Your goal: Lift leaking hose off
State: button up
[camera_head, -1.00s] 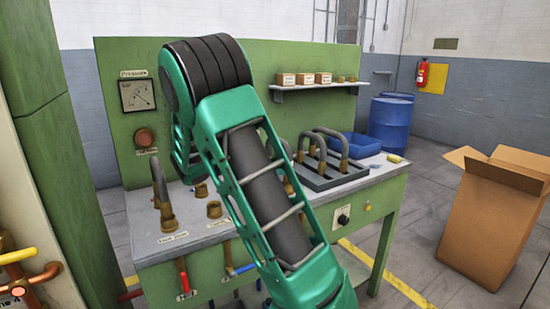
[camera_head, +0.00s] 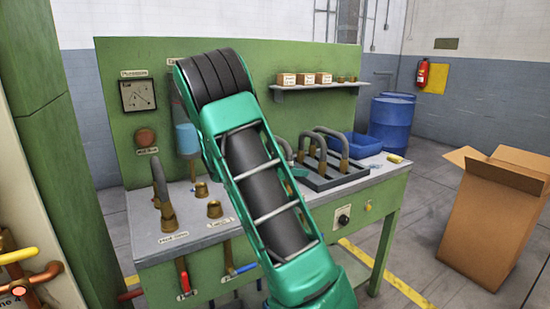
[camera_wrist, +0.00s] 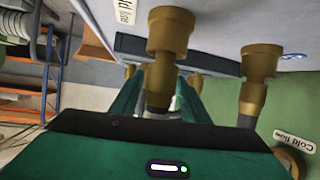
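In the wrist view, a brass hose end (camera_wrist: 161,82) sits in a wider brass fitting (camera_wrist: 171,32), with a dark piece below it. My gripper (camera_wrist: 157,100) has its green fingers on either side of this hose end; whether they press on it is unclear. A second brass hose end (camera_wrist: 252,98) with a dark hose is in a fitting to the right, apart from my fingers. In the head view, a dark hose (camera_head: 160,180) stands at the bench's left. No leak is visible, so I cannot tell which hose leaks.
A rack (camera_head: 333,172) with dark curved hoses and a blue bin (camera_head: 352,146) stand on the bench's right. A green panel (camera_head: 115,165) rises behind. An open cardboard box (camera_head: 490,225) stands on the floor at right, beyond a clear strip.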

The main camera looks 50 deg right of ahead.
grip_shut()
jog(key=shift+r, duration=0.15)
